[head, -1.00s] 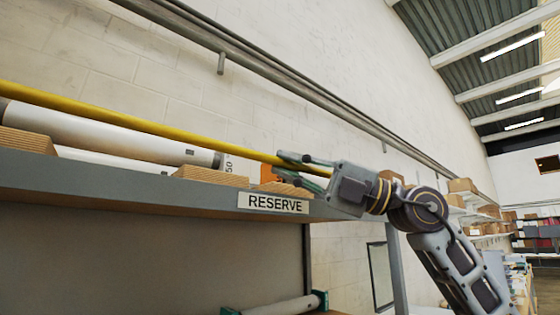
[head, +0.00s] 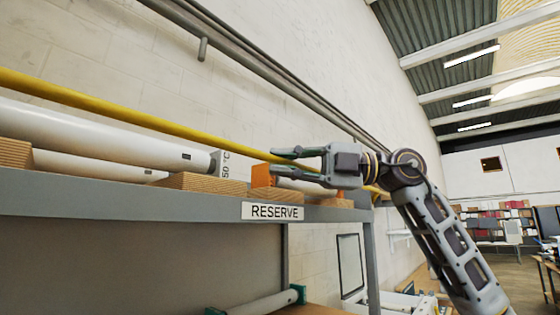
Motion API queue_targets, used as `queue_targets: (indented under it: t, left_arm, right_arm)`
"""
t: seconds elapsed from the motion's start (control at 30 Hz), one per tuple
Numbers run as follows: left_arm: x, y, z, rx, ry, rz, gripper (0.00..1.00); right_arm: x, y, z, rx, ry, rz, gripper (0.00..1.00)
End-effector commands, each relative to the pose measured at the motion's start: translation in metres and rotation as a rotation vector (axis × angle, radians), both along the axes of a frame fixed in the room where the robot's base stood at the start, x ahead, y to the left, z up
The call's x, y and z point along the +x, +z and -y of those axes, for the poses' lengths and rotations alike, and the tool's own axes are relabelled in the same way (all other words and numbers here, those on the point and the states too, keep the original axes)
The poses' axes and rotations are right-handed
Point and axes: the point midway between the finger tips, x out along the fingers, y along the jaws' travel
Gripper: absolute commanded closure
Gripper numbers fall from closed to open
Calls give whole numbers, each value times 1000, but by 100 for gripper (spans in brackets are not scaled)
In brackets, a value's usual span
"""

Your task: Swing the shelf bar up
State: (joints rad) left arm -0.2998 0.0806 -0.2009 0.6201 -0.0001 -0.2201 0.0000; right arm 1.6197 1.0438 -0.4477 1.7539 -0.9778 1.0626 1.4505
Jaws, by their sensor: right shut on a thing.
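The yellow shelf bar (head: 120,108) runs along the front above the shelf (head: 120,203), sloping down to the right in the picture. My right gripper (head: 272,162) is at the right part of the bar, with one finger above it and one below, shut on it. The bar shows again to the right of the gripper, near the shelf's end. The fingers and wrist hide part of the bar. My left gripper is out of view.
White rolls (head: 90,130) lie on wooden chocks (head: 200,182) on the shelf behind the bar. An orange piece (head: 262,175) is close to the fingers. A RESERVE label (head: 272,212) is on the shelf edge. Grey pipes (head: 250,70) run along the wall above.

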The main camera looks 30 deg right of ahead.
Motion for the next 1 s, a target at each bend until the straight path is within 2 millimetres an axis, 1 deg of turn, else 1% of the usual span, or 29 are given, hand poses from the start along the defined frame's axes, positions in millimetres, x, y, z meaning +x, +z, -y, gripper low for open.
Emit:
queue_targets:
  t: [0.03, 0.3, 1.0]
  left_arm:
    - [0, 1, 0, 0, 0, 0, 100]
    - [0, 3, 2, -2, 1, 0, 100]
    - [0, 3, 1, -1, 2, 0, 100]
  right_arm:
    - [0, 5, 1, -3, -1, -17, 100]
    - [7, 9, -1, -47, 1, -140, 100]
    - [30, 16, -10, -170, 1, -478, 100]
